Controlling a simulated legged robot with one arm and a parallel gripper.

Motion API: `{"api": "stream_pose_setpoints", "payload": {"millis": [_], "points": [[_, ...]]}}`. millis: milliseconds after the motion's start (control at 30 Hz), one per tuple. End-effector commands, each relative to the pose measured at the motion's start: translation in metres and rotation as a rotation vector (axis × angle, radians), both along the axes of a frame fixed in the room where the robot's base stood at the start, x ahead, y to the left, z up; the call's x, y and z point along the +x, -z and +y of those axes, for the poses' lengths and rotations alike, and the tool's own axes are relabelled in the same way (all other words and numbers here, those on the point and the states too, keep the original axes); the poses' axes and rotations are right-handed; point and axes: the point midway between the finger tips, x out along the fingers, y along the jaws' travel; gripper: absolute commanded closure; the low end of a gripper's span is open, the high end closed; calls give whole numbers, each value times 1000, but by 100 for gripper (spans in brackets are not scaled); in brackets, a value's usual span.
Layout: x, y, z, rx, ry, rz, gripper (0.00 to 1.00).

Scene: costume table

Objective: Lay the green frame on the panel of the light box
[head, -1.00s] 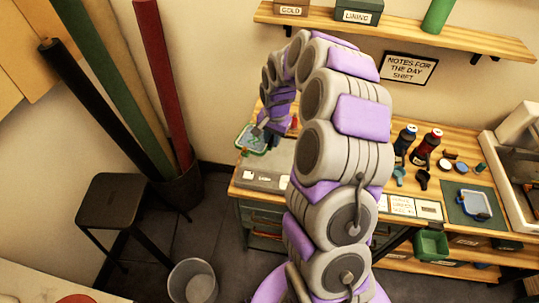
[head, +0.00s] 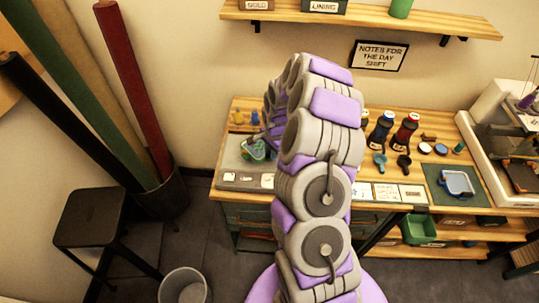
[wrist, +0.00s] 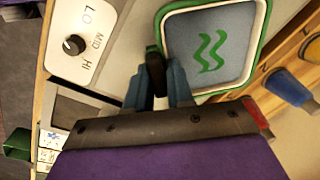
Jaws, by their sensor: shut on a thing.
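The green frame (wrist: 250,40), with a grey-blue mesh and a green wavy mark, fills the upper middle of the wrist view. In the head view it shows small (head: 256,152), partly behind my arm. My gripper (wrist: 157,75) is shut on a dark tab at the frame's edge. The light box (wrist: 110,78) lies below, with a LO-MID-HI dial (wrist: 73,44) on its left. In the head view its pale top (head: 230,165) shows left of my arm. The frame is over the box's panel; whether they touch cannot be told.
Blue and yellow pegs (wrist: 287,87) stand in a wooden rack right of the frame. Bottles (head: 380,132), small cups and a blue-edged frame on a green mat (head: 440,172) lie right of my arm. A stool (head: 88,220) and bin (head: 184,287) stand left on the floor.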

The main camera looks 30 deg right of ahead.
Motion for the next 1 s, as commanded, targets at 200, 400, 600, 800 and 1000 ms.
{"api": "stream_pose_setpoints", "payload": {"millis": [200,400,600,800,1000], "points": [[0,15,6,-6,-1,1,100],[0,14,12,-13,-3,2,69],[0,15,6,-6,-1,1,53],[0,15,2,-3,-2,2,53],[-1,-4,5,-6,0,-1,53]]}}
